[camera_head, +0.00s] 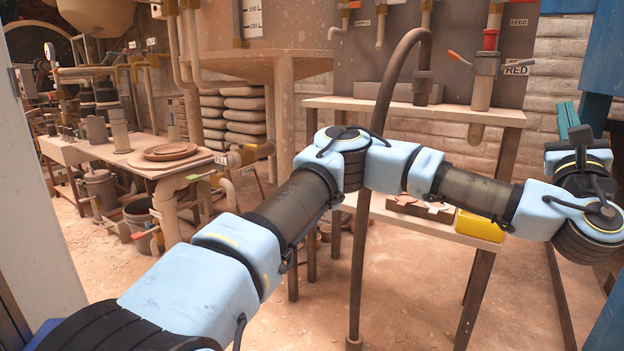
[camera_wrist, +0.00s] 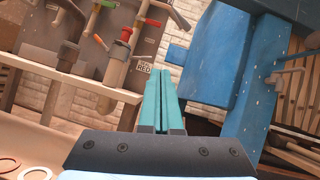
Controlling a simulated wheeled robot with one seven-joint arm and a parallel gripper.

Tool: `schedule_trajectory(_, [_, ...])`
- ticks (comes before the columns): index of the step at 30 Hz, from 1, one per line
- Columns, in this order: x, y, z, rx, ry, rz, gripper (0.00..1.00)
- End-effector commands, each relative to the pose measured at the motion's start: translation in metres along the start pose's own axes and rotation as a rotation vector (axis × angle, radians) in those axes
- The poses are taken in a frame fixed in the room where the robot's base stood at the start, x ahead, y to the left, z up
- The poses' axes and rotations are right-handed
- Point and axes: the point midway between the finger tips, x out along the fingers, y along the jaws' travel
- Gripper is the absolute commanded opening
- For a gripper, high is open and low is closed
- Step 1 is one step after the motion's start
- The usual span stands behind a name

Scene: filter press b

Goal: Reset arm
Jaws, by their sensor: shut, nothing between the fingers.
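My gripper (camera_wrist: 160,98) shows in the wrist view with its two teal fingers pressed together and nothing between them. In the head view my arm stretches across the picture from lower left to right. My gripper (camera_head: 567,120) is at the far right there, raised beside a blue post. The fingers point up and are apart from the wooden stand and its pipes.
A wooden stand (camera_head: 440,111) with valves and a red-collared pipe (camera_head: 485,75) is behind my arm. A yellow box (camera_head: 480,226) sits on its lower shelf. A blue frame (camera_wrist: 220,60) is close right of my fingers. A table with round plates (camera_head: 165,154) is left.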

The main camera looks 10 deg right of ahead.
Motion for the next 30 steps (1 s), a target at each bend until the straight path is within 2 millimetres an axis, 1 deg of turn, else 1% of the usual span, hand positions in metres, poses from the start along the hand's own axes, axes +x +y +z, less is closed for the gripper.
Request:
schedule_trajectory(7, [-0.006,-0.019,-0.005,0.176,-0.007,-0.157,0.00])
schedule_trajectory(11, [-0.014,-0.030,-0.014,0.316,-0.010,-0.271,0.00])
schedule_trajectory(14, [-0.023,-0.037,-0.026,0.459,-0.014,-0.383,0.00])
schedule_trajectory(16, [-0.031,-0.040,-0.038,0.576,-0.015,-0.470,0.00])
schedule_trajectory(18, [-0.040,-0.037,-0.053,0.714,-0.015,-0.567,0.00])
schedule_trajectory(20, [-0.050,-0.030,-0.070,0.853,-0.012,-0.663,0.00])
schedule_trajectory(22, [-0.064,-0.011,-0.095,1.051,0.000,-0.795,0.00])
schedule_trajectory(23, [-0.071,0.002,-0.107,1.147,0.009,-0.859,0.00])
schedule_trajectory(24, [-0.080,0.024,-0.124,1.279,0.027,-0.950,0.00])
schedule_trajectory(26, [-0.093,0.061,-0.144,1.450,0.061,-1.074,0.00])
schedule_trajectory(27, [-0.102,0.088,-0.154,1.549,0.090,-1.150,0.00])
schedule_trajectory(29, [-0.113,0.129,-0.165,1.679,0.136,-1.259,0.00])
schedule_trajectory(30, [-0.121,0.157,-0.169,1.755,0.171,-1.328,0.00])
